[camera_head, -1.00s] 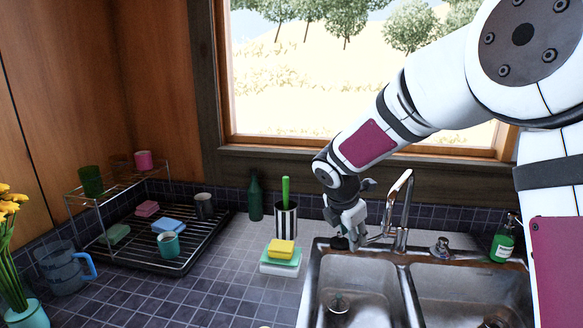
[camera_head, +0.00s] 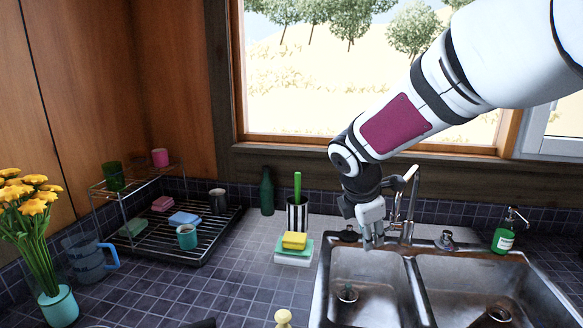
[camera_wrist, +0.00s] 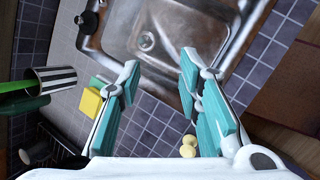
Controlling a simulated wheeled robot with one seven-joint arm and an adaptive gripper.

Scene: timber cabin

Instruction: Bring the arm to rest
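My gripper (camera_head: 372,236) hangs over the back left part of the sink, beside the tap (camera_head: 405,205) in the head view. In the wrist view my gripper (camera_wrist: 160,72) has its two teal-padded fingers spread wide apart. Nothing is between them except the view of the sink (camera_wrist: 219,60) and tiles below. My arm reaches in from the upper right, across the window.
A yellow sponge (camera_head: 294,240) lies on a stack left of the sink, near a striped cup (camera_head: 297,214) and a green bottle (camera_head: 267,192). A dish rack (camera_head: 205,246) stands further left. A soap bottle (camera_head: 504,238) stands at right.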

